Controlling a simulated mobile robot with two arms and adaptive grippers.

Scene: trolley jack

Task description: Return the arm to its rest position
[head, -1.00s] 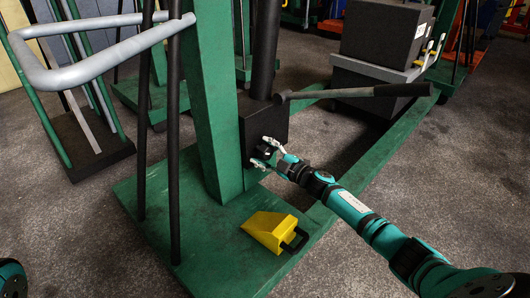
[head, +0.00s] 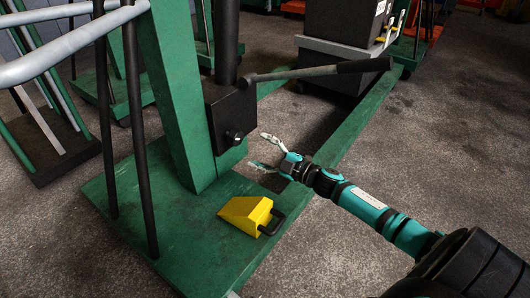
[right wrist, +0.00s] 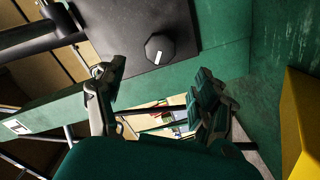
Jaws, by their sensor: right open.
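My right gripper (head: 266,151) is open and empty. It is to the right of the jack's black block (head: 231,116), apart from the small dark knob (head: 233,136) on its face. In the right wrist view, the open fingers (right wrist: 160,100) show with the faceted knob (right wrist: 160,48) beyond them, bearing a white mark. My right arm (head: 375,212) reaches in from the lower right. My left gripper is not in view.
The green post (head: 172,95) stands on a green base plate (head: 130,215). A yellow wedge (head: 246,213) with a black handle lies on the plate. A long dark lever (head: 320,71) sticks out above my gripper. Bare floor (head: 440,150) lies to the right.

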